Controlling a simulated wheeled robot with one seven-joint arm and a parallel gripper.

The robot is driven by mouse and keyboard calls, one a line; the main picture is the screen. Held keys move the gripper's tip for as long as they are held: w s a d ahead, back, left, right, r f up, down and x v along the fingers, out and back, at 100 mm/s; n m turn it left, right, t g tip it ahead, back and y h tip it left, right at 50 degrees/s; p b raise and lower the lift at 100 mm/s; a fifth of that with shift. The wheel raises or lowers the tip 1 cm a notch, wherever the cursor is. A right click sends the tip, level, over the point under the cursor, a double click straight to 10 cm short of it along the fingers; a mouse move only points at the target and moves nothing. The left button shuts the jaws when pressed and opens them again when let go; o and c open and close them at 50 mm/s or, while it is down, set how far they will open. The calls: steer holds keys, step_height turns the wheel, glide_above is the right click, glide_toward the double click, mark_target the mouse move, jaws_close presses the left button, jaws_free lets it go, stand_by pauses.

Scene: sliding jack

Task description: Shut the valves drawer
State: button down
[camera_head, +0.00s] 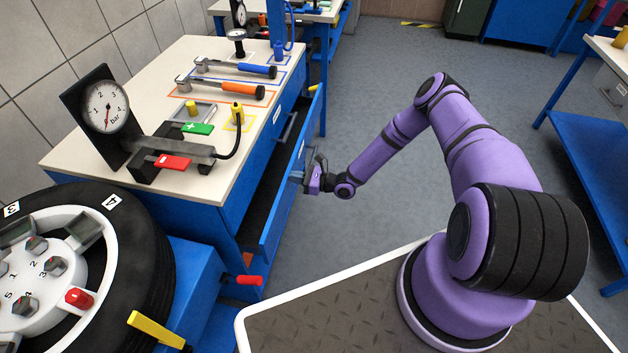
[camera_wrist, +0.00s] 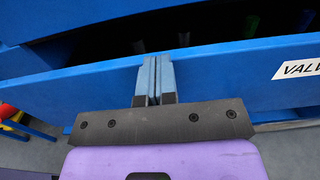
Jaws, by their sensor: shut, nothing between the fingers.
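The valves drawer (camera_head: 277,206) stands pulled out from the blue bench on the left, with a dark gap showing behind its front. In the wrist view, the blue drawer front (camera_wrist: 230,72) runs across the picture, with a white label (camera_wrist: 300,69) reading "VALV" at the right, cut off by the frame edge. My gripper (camera_head: 305,177) is at the outer face of the drawer front. In the wrist view, its fingers (camera_wrist: 155,62) are shut together, with their tips at the drawer front's upper edge. Whether they touch it I cannot tell.
The bench top (camera_head: 225,180) holds a pressure gauge (camera_head: 104,107), hammers and small parts. A wheel (camera_head: 95,270) stands at the front left, near a red handle (camera_head: 249,280). Open floor (camera_head: 350,225) lies right of the drawer. Another blue bench (camera_head: 600,150) stands at the right.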

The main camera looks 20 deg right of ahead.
steer(key=shift+x, duration=2.25)
